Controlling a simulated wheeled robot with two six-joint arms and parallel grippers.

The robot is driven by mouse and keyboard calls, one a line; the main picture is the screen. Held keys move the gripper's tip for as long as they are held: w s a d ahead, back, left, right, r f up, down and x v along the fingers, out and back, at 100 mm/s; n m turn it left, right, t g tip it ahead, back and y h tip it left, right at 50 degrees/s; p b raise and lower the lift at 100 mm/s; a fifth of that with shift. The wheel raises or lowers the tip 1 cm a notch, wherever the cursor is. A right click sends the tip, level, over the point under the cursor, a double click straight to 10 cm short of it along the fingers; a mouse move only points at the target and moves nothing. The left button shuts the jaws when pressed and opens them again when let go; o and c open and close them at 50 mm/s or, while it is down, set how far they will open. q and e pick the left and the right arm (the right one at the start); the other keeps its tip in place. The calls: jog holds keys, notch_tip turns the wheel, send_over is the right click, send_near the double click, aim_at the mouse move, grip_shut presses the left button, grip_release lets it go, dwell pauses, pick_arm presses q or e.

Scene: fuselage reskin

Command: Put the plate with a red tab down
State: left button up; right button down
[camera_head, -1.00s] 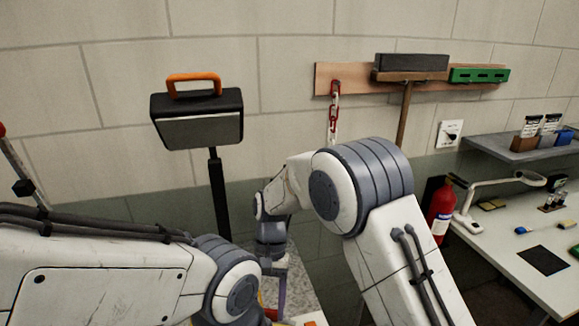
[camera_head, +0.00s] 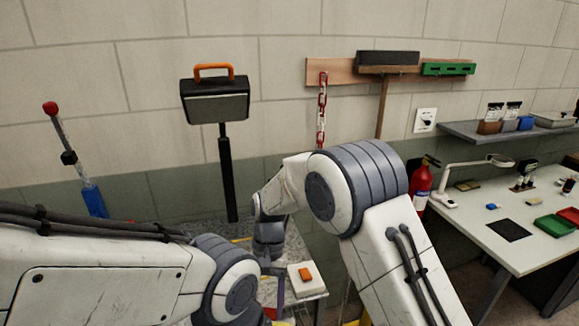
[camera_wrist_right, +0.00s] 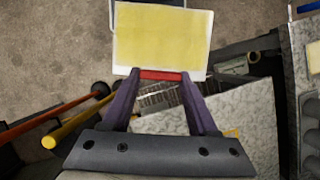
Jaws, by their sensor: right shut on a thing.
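The plate (camera_wrist_right: 162,38) is a flat yellow panel with a pale border, at the top of the right wrist view. Its red tab (camera_wrist_right: 161,76) is at its near edge. My right gripper (camera_wrist_right: 158,78) has purple fingers, one at each end of the tab, and is shut on it. The plate is held out beyond the fingertips, with floor and a speckled grey surface (camera_wrist_right: 240,115) behind it. I cannot tell whether it touches anything.
A white block with an orange top piece (camera_head: 306,275) stands beside my right wrist in the head view. A black post with a case (camera_head: 216,100) stands behind. A white workbench (camera_head: 490,260) is at right. Orange and yellow handles (camera_wrist_right: 75,125) lie left in the wrist view.

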jog(key=d+f, duration=0.5)
jog(key=d, duration=0.6)
jog(key=d+f+n, duration=0.1)
jog(key=d+f, duration=0.5)
jog(key=d, duration=0.6)
jog(key=shift+s+d+b, duration=0.2)
jog(key=shift+b, duration=0.2)
jog(key=shift+a, duration=0.1)
